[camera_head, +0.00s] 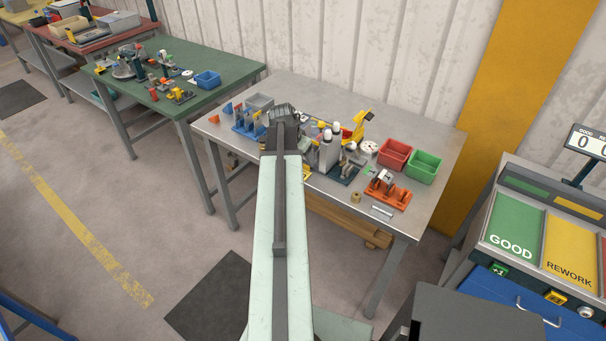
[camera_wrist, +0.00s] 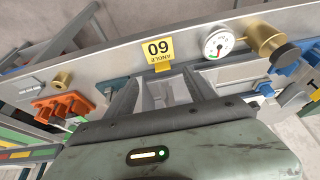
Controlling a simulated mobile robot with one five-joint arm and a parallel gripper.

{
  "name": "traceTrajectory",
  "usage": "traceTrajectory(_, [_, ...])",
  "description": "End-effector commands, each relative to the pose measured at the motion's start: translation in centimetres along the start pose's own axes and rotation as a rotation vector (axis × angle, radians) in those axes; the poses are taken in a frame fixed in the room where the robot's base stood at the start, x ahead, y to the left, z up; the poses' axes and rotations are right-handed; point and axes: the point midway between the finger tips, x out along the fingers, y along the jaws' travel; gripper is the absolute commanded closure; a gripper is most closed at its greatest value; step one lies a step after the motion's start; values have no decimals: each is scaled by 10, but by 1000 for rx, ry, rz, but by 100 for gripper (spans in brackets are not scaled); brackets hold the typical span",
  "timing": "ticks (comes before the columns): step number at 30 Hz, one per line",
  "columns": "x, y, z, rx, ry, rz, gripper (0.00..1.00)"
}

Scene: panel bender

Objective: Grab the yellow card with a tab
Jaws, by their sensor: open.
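The yellow card (camera_wrist: 157,47) shows in the wrist view, with the word "ANGLE" and a two-digit number upside down in the picture. A small yellow tab (camera_wrist: 163,66) sticks out from its edge toward my gripper. My gripper (camera_wrist: 163,88) is open and empty, its two fingers on either side of the tab's line, with the card just beyond them. I cannot tell the exact gap. In the head view my gripper (camera_head: 283,113) is over the metal bench (camera_head: 300,95), and I cannot pick out the card there.
A round gauge (camera_wrist: 217,43) and a brass knob (camera_wrist: 264,40) are close right of the card in the wrist view. An orange block (camera_wrist: 64,106) is at left. In the head view, red (camera_head: 395,153) and green (camera_head: 424,166) bins stand on the bench's right.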

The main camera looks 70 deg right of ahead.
Motion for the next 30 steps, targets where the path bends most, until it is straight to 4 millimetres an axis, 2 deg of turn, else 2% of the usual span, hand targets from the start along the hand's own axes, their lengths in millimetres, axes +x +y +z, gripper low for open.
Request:
traceTrajectory(4, [23,-1,2,-1,-1,-1,36])
traceTrajectory(11, [31,-2,2,-4,-1,-1,36])
traceTrajectory(19, [76,-5,1,-4,-1,-2,36])
traceTrajectory(27, [75,-5,-1,-5,-1,-2,36])
traceTrajectory(30, [75,-5,0,-6,-1,-2,64])
